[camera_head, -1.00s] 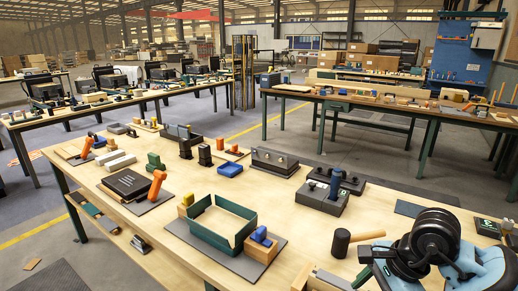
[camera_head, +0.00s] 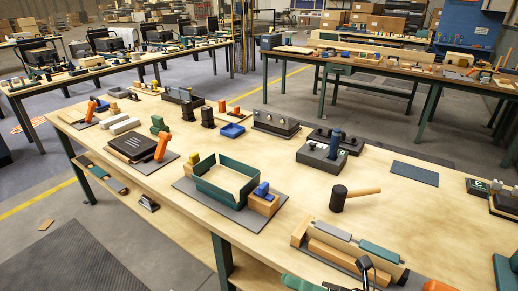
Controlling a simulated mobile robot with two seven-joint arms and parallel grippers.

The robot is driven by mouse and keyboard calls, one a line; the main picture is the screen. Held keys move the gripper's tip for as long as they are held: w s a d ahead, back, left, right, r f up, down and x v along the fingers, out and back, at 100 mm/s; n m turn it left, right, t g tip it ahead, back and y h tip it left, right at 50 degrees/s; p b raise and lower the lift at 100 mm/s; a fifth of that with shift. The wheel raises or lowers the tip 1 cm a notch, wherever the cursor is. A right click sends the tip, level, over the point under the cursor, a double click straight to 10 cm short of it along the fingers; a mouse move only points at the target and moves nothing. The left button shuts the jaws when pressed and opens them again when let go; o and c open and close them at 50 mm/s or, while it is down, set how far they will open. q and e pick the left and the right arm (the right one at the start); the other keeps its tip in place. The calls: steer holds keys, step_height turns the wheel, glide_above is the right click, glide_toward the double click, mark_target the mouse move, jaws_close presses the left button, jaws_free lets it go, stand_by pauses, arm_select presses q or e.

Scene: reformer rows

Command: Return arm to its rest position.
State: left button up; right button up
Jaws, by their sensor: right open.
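A mallet (camera_head: 339,198) with a black head and a wooden handle lies there. Below it is a wooden fixture (camera_head: 340,255) with grey and teal pieces on a dark mat. A small dark curved thing (camera_head: 364,264) stands at its front; I cannot tell what it is.
A green open-sided tray (camera_head: 212,188) stands mid-bench beside a wooden block with a blue piece. A grey box (camera_head: 322,156) and a flat dark mat (camera_head: 414,173) lie behind the mallet. Bare bench surrounds the mallet. Other benches stand behind, across a floor aisle.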

steer(key=s+d+f+m+t+h, duration=0.2)
steer(key=d+f+m+t+h, duration=0.45)
steer(key=m, duration=0.75)
steer(key=s+d+f+m+t+h, duration=0.2)
steer(key=d+f+m+t+h, duration=0.15)
steer(key=f+m+h, duration=0.75)
steer(key=s+d+f+m+g+p, duration=0.1)
steer(key=s+d+f+m+g, duration=0.2)
steer(key=s+f+m+g, duration=0.4)
steer(key=s+f+m, duration=0.4)
steer(key=s, duration=0.4)
steer(key=shift+s+f+m+g, duration=0.2)
steer(key=shift+f+m+g, duration=0.1)
steer(key=shift+f+m, duration=0.1)
